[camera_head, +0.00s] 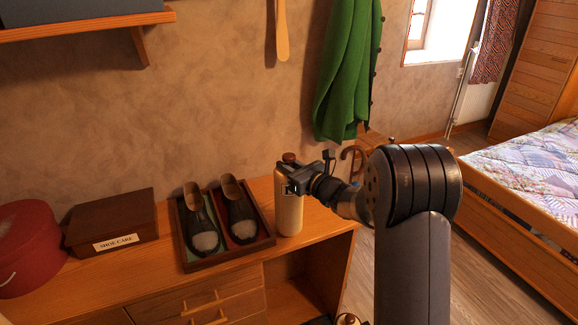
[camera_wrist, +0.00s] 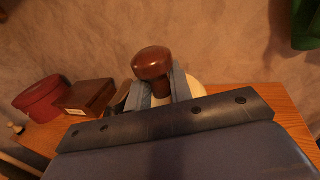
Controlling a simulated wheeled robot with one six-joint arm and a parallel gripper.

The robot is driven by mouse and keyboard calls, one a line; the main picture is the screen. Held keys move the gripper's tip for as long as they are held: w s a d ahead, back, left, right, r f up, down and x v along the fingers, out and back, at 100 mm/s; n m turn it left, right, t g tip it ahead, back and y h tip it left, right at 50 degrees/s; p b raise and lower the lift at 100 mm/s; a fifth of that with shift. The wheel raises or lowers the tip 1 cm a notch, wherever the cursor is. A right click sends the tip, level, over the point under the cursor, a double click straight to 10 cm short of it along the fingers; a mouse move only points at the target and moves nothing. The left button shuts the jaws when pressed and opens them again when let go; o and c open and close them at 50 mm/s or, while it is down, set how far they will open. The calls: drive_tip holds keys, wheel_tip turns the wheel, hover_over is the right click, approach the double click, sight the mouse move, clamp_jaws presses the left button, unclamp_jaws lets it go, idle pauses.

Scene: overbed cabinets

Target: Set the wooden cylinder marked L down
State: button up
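A pale wooden cylinder (camera_head: 289,214) with a brown knob on top stands upright at the right end of the dresser top. I cannot tell whether its base touches the wood, and I cannot make out an L on it. My gripper (camera_head: 293,186) is at its upper part, coming from the right. In the wrist view the brown knob (camera_wrist: 152,62) rises between my two grey-blue fingers (camera_wrist: 158,92), which close around the neck below it. The pale top of the cylinder (camera_wrist: 196,88) shows behind the right finger.
Left of the cylinder, a tray (camera_head: 226,260) holds a pair of dark shoes (camera_head: 241,215). Further left are a brown shoe care box (camera_head: 112,228) and a red round box (camera_head: 28,250). A green coat (camera_head: 347,75) hangs behind. A bed (camera_head: 530,175) is at right.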

drive_tip(key=o, duration=0.4)
drive_tip(key=shift+r, duration=0.1)
drive_tip(key=shift+r+p, duration=0.2)
drive_tip(key=shift+p, duration=0.15)
drive_tip(key=b+v, duration=0.2)
drive_tip(key=v, duration=1)
drive_tip(key=shift+b, duration=0.35)
drive_tip(key=shift+f, duration=0.15)
